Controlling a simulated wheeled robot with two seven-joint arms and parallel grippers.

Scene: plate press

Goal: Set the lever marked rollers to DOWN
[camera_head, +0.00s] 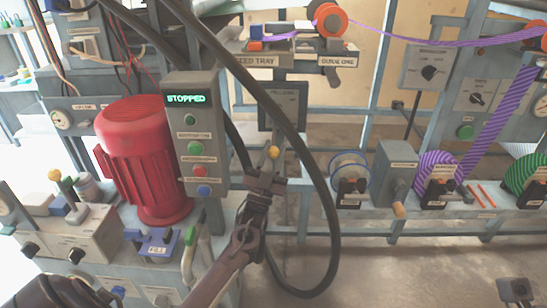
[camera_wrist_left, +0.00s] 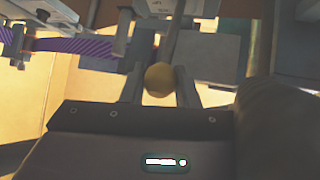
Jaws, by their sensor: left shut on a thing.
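A lever with a yellow ball knob (camera_head: 272,152) stands in front of a grey panel (camera_head: 290,100) with a small label near its top, which seems to read ROLLERS. My left gripper (camera_head: 265,180) is shut on the lever, just below the knob in the head view. In the left wrist view, the yellow knob (camera_wrist_left: 159,80) shows between the two fingers (camera_wrist_left: 160,88). The lever's lower part is hidden by the gripper, and I cannot read its position marks.
A thick black hose (camera_head: 333,215) loops close around the lever and my left forearm. A red motor (camera_head: 145,160) and a control post showing STOPPED (camera_head: 190,99) stand to the left. Spools and a grey box (camera_head: 392,172) line the rail at right.

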